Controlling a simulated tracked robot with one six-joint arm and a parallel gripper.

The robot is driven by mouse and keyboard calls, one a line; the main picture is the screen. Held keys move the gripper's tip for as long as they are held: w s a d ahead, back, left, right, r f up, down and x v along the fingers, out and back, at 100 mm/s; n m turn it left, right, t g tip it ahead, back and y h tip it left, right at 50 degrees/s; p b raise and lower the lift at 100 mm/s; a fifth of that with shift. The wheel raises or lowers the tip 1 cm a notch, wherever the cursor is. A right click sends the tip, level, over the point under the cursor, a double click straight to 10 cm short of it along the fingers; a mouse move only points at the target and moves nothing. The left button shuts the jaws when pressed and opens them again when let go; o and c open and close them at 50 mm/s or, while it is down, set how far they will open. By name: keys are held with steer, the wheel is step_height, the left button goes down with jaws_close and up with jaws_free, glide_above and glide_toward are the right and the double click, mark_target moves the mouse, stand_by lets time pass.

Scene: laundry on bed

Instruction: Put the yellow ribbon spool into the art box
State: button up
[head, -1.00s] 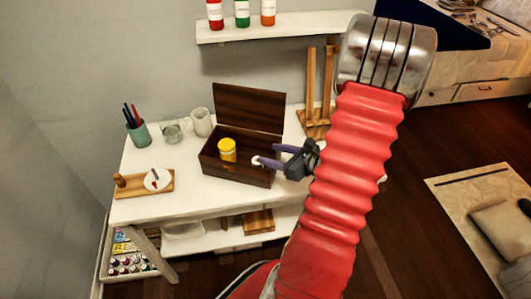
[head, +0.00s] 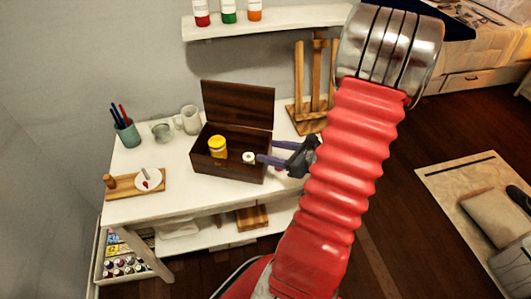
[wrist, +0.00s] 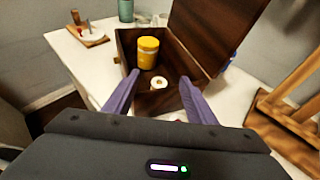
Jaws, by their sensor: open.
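The art box (head: 243,171) is a dark wooden box on the white table, with its lid (head: 238,104) standing open at the back. A small round spool (head: 249,157) with a white end face and a dark centre hole is inside the box, near its right side. In the wrist view the spool (wrist: 158,82) lies on the box floor, with a little yellow at its edge. My gripper (head: 266,151) is at the right end of the box. In the wrist view its purple fingers (wrist: 160,76) are spread and empty, with the spool beyond their gap.
A yellow jar (head: 217,147) stands in the box, left of the spool. A pen cup (head: 127,133), a glass jar (head: 161,131), a mug (head: 188,120) and a wooden tray (head: 118,190) are left of the box. A wooden easel (head: 300,75) stands behind my gripper.

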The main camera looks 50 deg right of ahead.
steer(key=w+a+r+n+g+y, duration=0.1)
steer(key=a+r+n+g+y, duration=0.25)
steer(key=a+n, duration=0.7)
steer(key=w+a+r+n+g+y, duration=0.2)
steer(key=a+r+n+g, duration=0.4)
steer(key=a, duration=0.8)
steer(key=s+a+r+n+t+h, duration=0.1)
steer(key=s+a+r+n+h, duration=0.2)
steer(key=n, duration=0.6)
steer(key=s+a+r+n+h, duration=0.3)
steer(key=s+a+r+n, duration=0.1)
steer(key=r+n, duration=0.3)
steer(key=shift+s+a+r+n+t+h, duration=0.2)
steer(key=shift+a+n+t+h, duration=0.15)
steer(key=shift+a+n, duration=0.7)
steer(key=shift+d, duration=0.25)
steer(key=shift+c, duration=0.4)
